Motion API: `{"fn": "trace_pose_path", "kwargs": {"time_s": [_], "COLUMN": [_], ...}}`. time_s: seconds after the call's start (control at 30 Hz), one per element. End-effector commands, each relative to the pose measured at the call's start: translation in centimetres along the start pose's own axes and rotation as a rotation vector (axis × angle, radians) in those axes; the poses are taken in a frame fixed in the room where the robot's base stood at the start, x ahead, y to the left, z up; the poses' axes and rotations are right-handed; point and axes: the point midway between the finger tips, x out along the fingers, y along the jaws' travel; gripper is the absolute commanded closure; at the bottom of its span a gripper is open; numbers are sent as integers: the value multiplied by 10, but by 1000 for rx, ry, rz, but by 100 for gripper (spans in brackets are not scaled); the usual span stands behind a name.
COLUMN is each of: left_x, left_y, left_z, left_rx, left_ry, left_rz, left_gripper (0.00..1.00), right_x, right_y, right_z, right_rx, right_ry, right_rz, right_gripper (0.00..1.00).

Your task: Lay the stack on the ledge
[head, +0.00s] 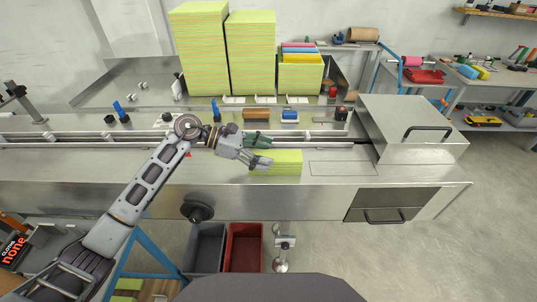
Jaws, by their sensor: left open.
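A small yellow-green stack of cloths (288,162) lies flat on the steel ledge (400,170) at the front of the machine, left of a thin outlined rectangle (342,168). My left gripper (264,165) is open at the stack's left end. Its fingers overlap that end in the picture and hide part of it; I cannot tell whether they touch it. My right gripper is out of view.
Tall cloth stacks (200,55) stand behind the conveyor, beside a shorter pile with coloured cloths on top (300,70). A steel hood (412,125) with a black handle closes off the right. A grey bin (205,248) and a red bin (243,248) stand below. The outlined rectangle is bare.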

Motion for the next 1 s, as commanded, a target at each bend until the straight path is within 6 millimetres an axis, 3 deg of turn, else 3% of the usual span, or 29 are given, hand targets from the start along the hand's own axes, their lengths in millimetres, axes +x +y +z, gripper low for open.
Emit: {"fn": "trace_pose_path", "kwargs": {"time_s": [0.27,0.53,0.7,1.0], "left_x": [-36,-72,-92,-104], "left_y": [0,0,0,0], "left_z": [-2,-2,-1,0], "left_rx": [1,1,0,1], "left_ry": [3,3,3,1], "left_rz": [2,2,1,0], "left_gripper": [29,29,29,29], "right_x": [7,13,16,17], "right_y": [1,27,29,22], "right_z": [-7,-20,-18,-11], "right_rx": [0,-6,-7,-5], "right_ry": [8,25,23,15], "right_rz": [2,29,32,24], "right_gripper": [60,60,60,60]}}
